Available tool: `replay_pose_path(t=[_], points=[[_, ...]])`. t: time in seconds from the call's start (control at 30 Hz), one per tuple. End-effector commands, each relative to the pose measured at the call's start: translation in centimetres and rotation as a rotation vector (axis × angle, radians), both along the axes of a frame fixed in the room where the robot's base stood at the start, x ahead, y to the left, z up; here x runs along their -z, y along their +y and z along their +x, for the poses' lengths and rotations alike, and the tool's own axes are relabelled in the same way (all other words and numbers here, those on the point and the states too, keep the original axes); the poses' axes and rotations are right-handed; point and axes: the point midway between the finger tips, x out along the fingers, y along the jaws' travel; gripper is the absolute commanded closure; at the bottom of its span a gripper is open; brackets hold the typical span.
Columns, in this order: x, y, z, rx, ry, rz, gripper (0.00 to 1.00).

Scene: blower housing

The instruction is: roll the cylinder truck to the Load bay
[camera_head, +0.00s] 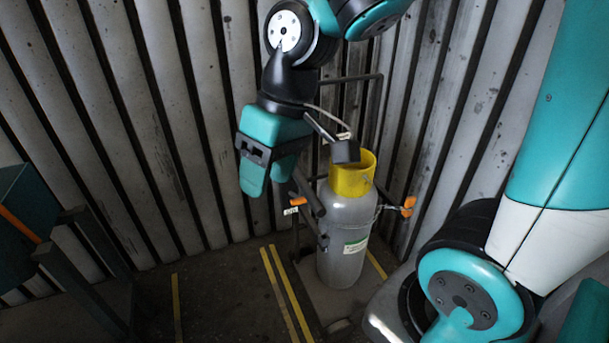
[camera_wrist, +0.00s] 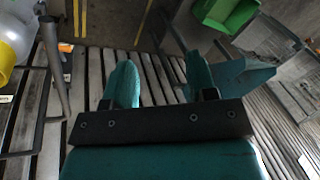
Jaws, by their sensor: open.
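The cylinder truck stands upright by the corrugated wall, with a dark tubular frame (camera_head: 378,100) and orange pieces on both sides. It carries a grey gas cylinder (camera_head: 343,240) with a yellow collar (camera_head: 352,180) and a green-white label. My gripper (camera_head: 270,178) is open and empty, left of the cylinder's collar and apart from it. In the wrist view my gripper (camera_wrist: 160,78) shows two spread teal fingers with nothing between them. A dark truck bar (camera_wrist: 55,75) and part of the yellow collar (camera_wrist: 6,62) show at left there. No Load bay sign is readable.
Yellow floor lines (camera_head: 286,295) mark lanes left of the truck, with bare floor between them. A dark-legged teal stand (camera_head: 18,205) is at far left. The wrist view shows a green bin (camera_wrist: 232,12) and grey wire cages (camera_wrist: 268,42) at upper right.

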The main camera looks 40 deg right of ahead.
Motion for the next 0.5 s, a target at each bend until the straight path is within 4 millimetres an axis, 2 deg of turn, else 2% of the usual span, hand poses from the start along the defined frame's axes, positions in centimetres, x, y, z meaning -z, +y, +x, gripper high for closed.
replay_pose_path(t=[0.03,0.1,0.2,0.3,0.4,0.5], points=[[-0.8,-2.7,2.9,0.105,0.029,-0.016,0.48],[-0.6,-6.7,6.3,0.237,0.057,-0.036,0.48],[0.2,-12.5,9.4,0.399,0.096,-0.059,0.48],[1.3,-17.1,11.0,0.517,0.125,-0.073,0.48],[2.2,-19.7,11.5,0.580,0.142,-0.081,0.48],[3.2,-20.4,11.6,0.599,0.148,-0.082,0.48]])
